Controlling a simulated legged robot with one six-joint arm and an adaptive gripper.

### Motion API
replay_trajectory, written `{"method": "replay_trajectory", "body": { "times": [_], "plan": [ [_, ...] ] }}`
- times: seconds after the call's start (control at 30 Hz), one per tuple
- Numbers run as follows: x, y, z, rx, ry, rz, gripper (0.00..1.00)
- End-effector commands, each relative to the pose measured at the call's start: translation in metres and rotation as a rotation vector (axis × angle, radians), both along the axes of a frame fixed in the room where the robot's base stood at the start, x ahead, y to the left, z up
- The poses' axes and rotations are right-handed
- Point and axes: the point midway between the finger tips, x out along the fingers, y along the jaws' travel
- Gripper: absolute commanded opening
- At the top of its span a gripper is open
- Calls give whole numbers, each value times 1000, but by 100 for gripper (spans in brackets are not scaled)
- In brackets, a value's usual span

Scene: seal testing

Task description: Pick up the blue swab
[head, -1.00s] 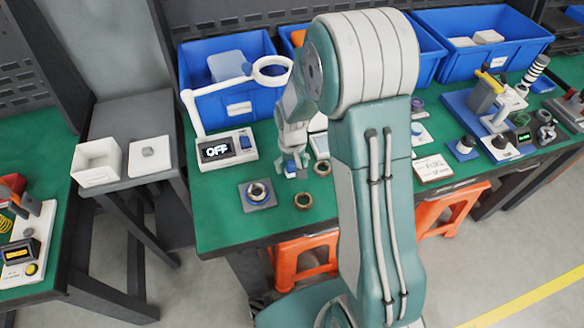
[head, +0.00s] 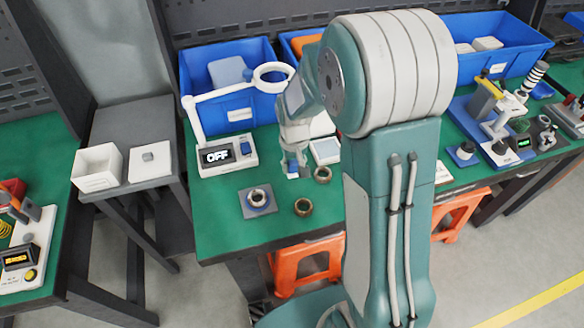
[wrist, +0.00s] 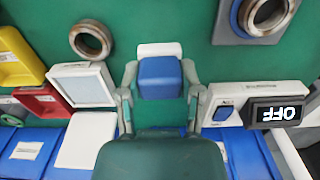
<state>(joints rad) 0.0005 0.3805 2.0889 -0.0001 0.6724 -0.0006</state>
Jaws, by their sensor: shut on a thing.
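The blue swab (wrist: 160,77) is a blue block with a white end, in the middle of the wrist view. My gripper (wrist: 160,88) is shut on it, with one finger on each side of the blue block. In the head view my gripper (head: 293,166) points down over the green table, and the swab shows only as a small blue and white patch between the fingers. I cannot tell whether the swab touches the table.
A device reading OFF (head: 228,152) with a ring-shaped magnifier stands left of my gripper. A blue-and-metal ring (head: 258,199) sits on a grey plate nearby. Blue bins (head: 232,117) line the table's back.

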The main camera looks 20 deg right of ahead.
Motion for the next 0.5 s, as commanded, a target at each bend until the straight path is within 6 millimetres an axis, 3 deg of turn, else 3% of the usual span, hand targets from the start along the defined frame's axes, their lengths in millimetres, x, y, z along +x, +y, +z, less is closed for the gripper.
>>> {"method": "replay_trajectory", "body": {
  "times": [0.3,0.5],
  "plan": [
    [-34,-1,42,0,-4,0,15],
    [-64,-1,56,0,-3,0,15]
  ]
}}
